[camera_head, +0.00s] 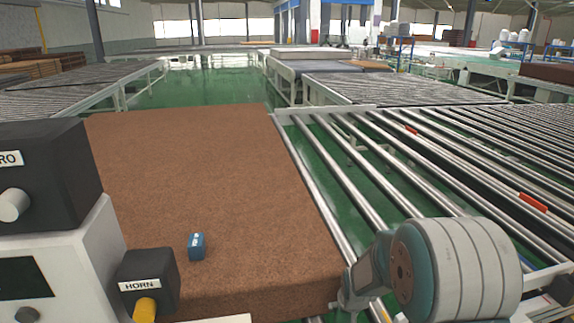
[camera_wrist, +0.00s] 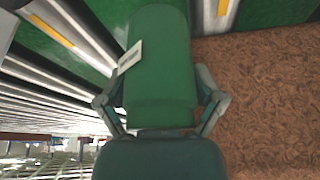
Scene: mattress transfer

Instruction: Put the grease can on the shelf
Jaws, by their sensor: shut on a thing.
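The grease can is a green cylinder (camera_wrist: 158,60) with a pale label on its left side in the wrist view. My gripper (camera_wrist: 161,95) is shut on it, with one finger on each side. The far end of the can reaches the top of the wrist view. In the head view my arm is at the lower right, over the edge of the brown mattress and the rollers; the can cannot be made out there. I do not see a shelf that I can identify.
A brown mattress (camera_head: 190,165) lies in front, with a small blue object (camera_head: 196,246) on it. A roller conveyor (camera_head: 390,170) runs along its right. A dark box marked HORN (camera_head: 147,270) stands at the lower left. Green floor (camera_head: 205,90) is open further back.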

